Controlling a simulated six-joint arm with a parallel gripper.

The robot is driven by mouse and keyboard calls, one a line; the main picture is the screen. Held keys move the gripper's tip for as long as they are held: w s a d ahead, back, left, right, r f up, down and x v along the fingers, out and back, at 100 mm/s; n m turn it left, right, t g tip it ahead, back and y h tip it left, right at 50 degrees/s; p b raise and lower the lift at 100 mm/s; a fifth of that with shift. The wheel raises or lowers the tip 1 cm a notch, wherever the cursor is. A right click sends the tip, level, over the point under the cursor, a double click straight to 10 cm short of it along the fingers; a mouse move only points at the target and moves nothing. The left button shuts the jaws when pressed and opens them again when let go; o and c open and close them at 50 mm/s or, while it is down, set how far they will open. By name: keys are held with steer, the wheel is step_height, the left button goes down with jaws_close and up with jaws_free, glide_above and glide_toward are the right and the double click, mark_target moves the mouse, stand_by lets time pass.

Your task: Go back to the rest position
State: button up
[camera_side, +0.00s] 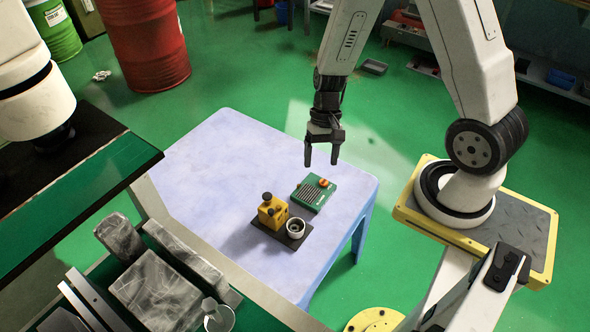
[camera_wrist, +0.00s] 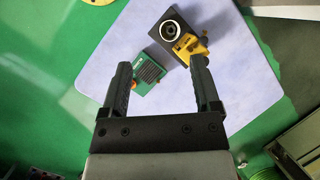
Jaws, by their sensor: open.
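My gripper (camera_side: 322,155) hangs above the pale table, fingers pointing down, open and empty. In the wrist view its two fingers (camera_wrist: 160,85) stand wide apart with nothing between them but table and part of a green box. The green box (camera_side: 314,192) with a dark grille and an orange knob lies on the table below my gripper. Left of it in the side view, a yellow block (camera_side: 273,211) with dark knobs and a round metal cup (camera_side: 295,228) sit on a dark plate (camera_side: 268,237). My gripper touches none of them.
The pale table (camera_side: 220,150) is bare at its left and back. A cart with grey metal blocks (camera_side: 158,290) stands at the front left, beside a dark and green bench (camera_side: 75,180). A red barrel (camera_side: 145,45) and a green barrel (camera_side: 52,30) stand behind.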

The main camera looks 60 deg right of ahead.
step_height(320, 180, up, 11)
steer(key=a+n+t+h, duration=0.3)
steer(key=n+t+h, duration=0.1)
steer(key=n, duration=0.3)
steer(key=shift+w+f+n+t, duration=0.2)
steer(key=shift+n+t, duration=0.1)
steer(key=shift+n, duration=0.1)
stand_by(1.1)
